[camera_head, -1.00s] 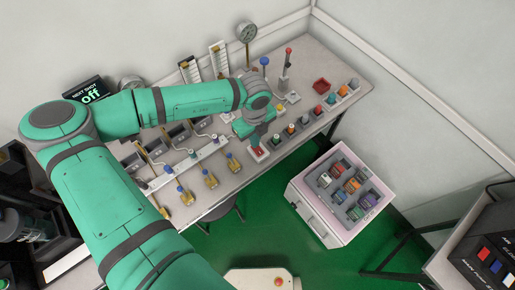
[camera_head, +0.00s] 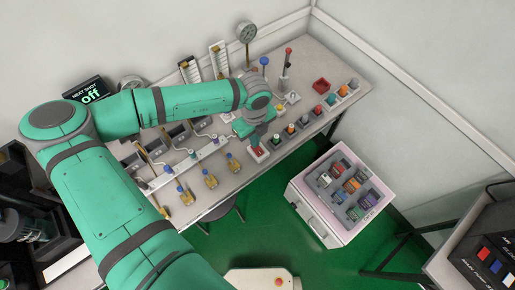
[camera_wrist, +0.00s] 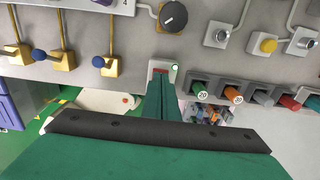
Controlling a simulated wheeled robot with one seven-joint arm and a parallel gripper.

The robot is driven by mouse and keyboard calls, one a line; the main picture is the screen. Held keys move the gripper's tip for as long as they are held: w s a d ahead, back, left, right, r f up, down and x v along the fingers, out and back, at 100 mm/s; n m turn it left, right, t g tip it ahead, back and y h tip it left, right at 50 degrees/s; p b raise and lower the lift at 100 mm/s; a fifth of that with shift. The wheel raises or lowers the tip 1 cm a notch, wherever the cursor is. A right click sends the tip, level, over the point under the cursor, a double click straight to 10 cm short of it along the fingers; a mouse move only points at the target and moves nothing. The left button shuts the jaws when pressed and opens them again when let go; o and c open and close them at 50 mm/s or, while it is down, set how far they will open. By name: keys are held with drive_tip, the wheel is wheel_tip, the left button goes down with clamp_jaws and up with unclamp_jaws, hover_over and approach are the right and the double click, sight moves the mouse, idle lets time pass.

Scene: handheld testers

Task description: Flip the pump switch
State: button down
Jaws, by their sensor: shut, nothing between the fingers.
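A small switch with a red face in a pale square housing (camera_head: 258,154) sits near the bench's front edge. It also shows in the wrist view (camera_wrist: 153,65), with a small green light at its right corner. It has no label I can read, so I cannot confirm that it is the pump switch. My gripper (camera_head: 256,145) points down over it, with its fingers shut and empty. In the wrist view the shut fingertips (camera_wrist: 162,77) are at the red face and cover part of it. I cannot tell whether they touch it or which way it is tipped.
Coloured knobs (camera_wrist: 200,91) stand in a row right of the switch. Brass toggles with blue tips (camera_wrist: 105,64) are to its left. A black round knob (camera_wrist: 172,16) is behind it. A display (camera_head: 90,92) reads "NEXT SHOT off". A pale drawer cabinet (camera_head: 318,222) stands in front.

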drive_tip(key=shift+f, duration=0.75)
idle(0.7)
drive_tip(key=shift+r, duration=0.1)
wheel_tip(320, 180, up, 7)
idle(0.8)
drive_tip(key=shift+d, duration=0.1)
idle(0.4)
